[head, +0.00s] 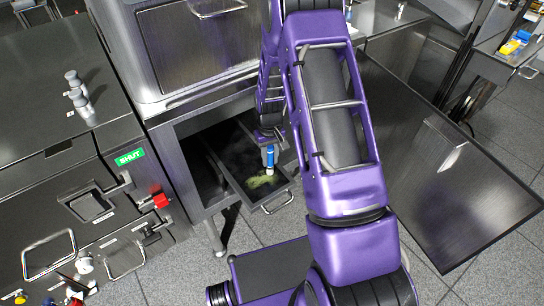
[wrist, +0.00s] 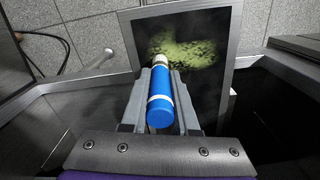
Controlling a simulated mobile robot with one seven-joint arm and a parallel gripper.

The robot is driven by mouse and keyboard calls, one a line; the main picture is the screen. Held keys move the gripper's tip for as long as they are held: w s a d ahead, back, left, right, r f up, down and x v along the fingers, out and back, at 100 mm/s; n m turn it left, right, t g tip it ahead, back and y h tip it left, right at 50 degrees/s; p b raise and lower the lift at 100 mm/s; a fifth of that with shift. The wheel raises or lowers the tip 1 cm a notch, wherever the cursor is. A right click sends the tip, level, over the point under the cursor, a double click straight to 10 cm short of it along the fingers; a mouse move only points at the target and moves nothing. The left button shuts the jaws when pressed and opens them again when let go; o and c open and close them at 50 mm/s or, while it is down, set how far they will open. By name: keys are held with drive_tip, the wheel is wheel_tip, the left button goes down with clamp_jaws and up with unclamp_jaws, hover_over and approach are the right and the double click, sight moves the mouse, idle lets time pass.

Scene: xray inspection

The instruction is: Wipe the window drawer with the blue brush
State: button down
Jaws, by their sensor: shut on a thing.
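The blue brush (wrist: 160,105) has a blue handle with white bands and a pale tip end. My gripper (wrist: 160,75) is shut on its handle, seen in the wrist view; the brush also shows in the head view (head: 270,157), with my gripper (head: 268,143) above it. The window drawer (head: 284,186) is pulled out of the cabinet, a dark tray with a metal rim and front handle. A patch of yellow-green dirt (wrist: 188,52) lies on its floor, under the brush's tip. I cannot tell whether the tip touches the floor.
A dark cabinet door (head: 460,190) stands open at the right. The cabinet opening's frame (head: 185,170) lies close left of the drawer. A console with a red knob (head: 160,200) and a green SHUT label (head: 130,157) stands further left. Tiled floor is free in front.

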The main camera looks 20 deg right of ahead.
drive_tip(key=shift+s+a, duration=0.2)
drive_tip(key=shift+a, duration=0.3)
drive_tip(key=shift+a, duration=0.1)
drive_tip(key=shift+s+a, duration=0.3)
drive_tip(key=shift+a, duration=0.5)
drive_tip(key=shift+a, duration=0.15)
drive_tip(key=shift+s+a, duration=0.2)
drive_tip(key=shift+a, duration=0.55)
drive_tip(key=shift+s+a, duration=0.35)
drive_tip(key=shift+a, duration=0.55)
drive_tip(key=shift+a, duration=0.1)
drive_tip(key=shift+s+a, duration=0.35)
drive_tip(key=shift+a, duration=0.5)
